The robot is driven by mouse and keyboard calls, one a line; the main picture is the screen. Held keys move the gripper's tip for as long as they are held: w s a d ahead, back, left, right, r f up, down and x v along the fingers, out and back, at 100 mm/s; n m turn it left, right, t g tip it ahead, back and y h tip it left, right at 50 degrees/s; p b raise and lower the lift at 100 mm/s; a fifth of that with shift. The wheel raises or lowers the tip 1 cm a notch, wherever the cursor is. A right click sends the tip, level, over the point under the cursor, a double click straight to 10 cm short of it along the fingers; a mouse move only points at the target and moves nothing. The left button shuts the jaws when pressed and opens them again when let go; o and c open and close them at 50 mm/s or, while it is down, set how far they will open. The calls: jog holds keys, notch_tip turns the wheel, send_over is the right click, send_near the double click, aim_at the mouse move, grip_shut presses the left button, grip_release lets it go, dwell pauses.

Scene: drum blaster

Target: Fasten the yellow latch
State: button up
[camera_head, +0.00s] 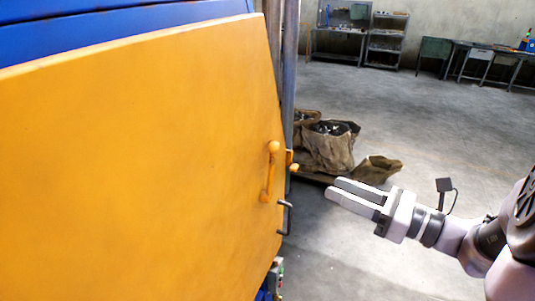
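The yellow latch (270,172) is a bar-shaped lever with a rounded top end, near the right edge of the large yellow door (130,160). It hangs nearly upright against the door face. A small yellow piece with a knob (294,168) sticks out just right of it, at the door edge. Whether the two parts are engaged cannot be told. My gripper (333,188) is to the right of the latch, pointing left, apart from the door. Its two fingers look parted and hold nothing.
A dark bent metal handle (286,204) sticks out below the latch. A vertical post (290,70) stands behind the door edge. Brown sacks (330,147) stand on the floor behind my gripper. Open concrete floor (430,130) lies to the right, with shelves (387,38) far back.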

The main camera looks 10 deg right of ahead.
aim_at(270, 173)
jog(key=b+x, duration=0.1)
jog(key=x, duration=1.4)
jog(key=shift+s, duration=0.15)
grip_shut()
dwell(0.5)
